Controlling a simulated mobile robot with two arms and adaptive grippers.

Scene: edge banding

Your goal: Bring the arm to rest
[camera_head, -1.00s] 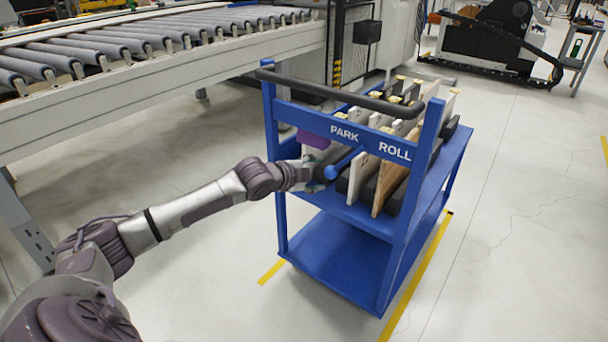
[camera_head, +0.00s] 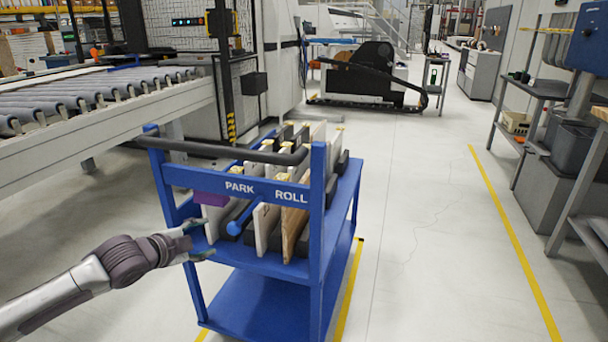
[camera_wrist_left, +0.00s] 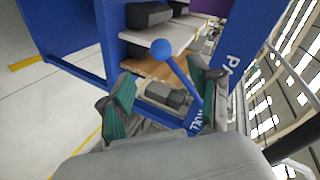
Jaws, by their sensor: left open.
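My left arm comes in from the lower left in the head view. Its gripper (camera_head: 198,243) is open and empty, at the left front of the blue cart (camera_head: 322,213). In the left wrist view the two green-padded fingers (camera_wrist_left: 160,95) are spread apart. A blue lever with a ball end (camera_wrist_left: 163,48) shows between and beyond them, with a gap to the fingers. The lever (camera_head: 240,216) also shows in the head view, below the PARK and ROLL lettering. My right gripper is not in view.
The cart carries several upright boards (camera_head: 293,232) and has a dark push bar (camera_head: 225,152). A roller conveyor (camera_head: 85,105) stands at the left. Grey workbenches (camera_head: 540,90) stand at the right. The floor between cart and benches is clear.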

